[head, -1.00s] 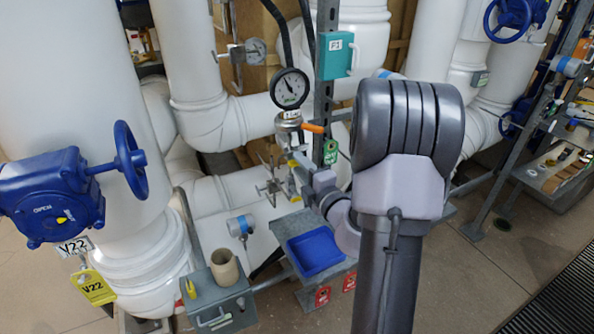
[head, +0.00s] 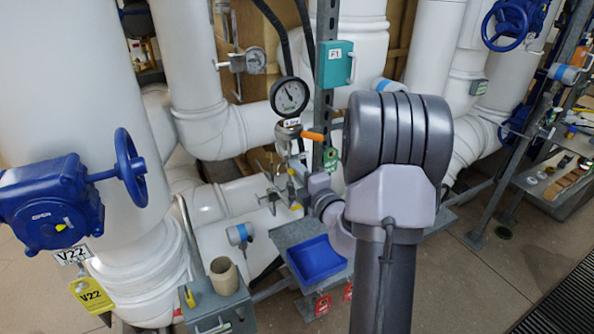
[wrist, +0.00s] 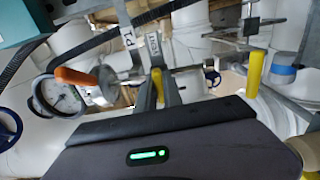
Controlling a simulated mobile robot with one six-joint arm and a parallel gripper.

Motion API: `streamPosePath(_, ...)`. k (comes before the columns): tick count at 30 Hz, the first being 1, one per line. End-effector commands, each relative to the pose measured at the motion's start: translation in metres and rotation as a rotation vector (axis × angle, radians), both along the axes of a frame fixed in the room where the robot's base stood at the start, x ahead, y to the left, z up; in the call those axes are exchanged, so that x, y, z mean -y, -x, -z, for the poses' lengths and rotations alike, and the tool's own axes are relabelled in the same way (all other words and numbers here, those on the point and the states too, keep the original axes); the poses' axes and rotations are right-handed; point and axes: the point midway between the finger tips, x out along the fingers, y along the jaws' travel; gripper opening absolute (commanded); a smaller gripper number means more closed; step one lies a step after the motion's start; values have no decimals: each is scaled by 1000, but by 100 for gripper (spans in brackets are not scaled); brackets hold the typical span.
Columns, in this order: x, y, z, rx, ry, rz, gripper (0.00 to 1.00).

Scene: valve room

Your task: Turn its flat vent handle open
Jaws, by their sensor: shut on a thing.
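A round white-faced gauge (head: 289,96) stands on a metal valve fitting (head: 287,131) with an orange lever (head: 313,136). The gauge also shows at the left in the wrist view (wrist: 62,98), beside the orange lever (wrist: 77,77). My gripper (head: 297,190) is just below this fitting, reaching in from the right. In the wrist view my gripper (wrist: 205,85) has grey fingers with yellow strips by them. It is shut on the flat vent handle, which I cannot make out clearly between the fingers.
A steel post (head: 324,90) with a teal box (head: 335,63) stands close behind my gripper. A blue tray (head: 316,258) lies below. A blue valve (head: 50,203) with a handwheel is at left. A grey box with a beige cup (head: 224,276) is at lower left.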

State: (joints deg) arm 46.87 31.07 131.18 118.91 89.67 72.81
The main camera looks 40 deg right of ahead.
Motion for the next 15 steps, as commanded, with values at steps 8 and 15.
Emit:
streamPosePath(8,0,0,-1,-29,122,0,0)
streamPosePath(15,0,0,0,-80,328,0,0)
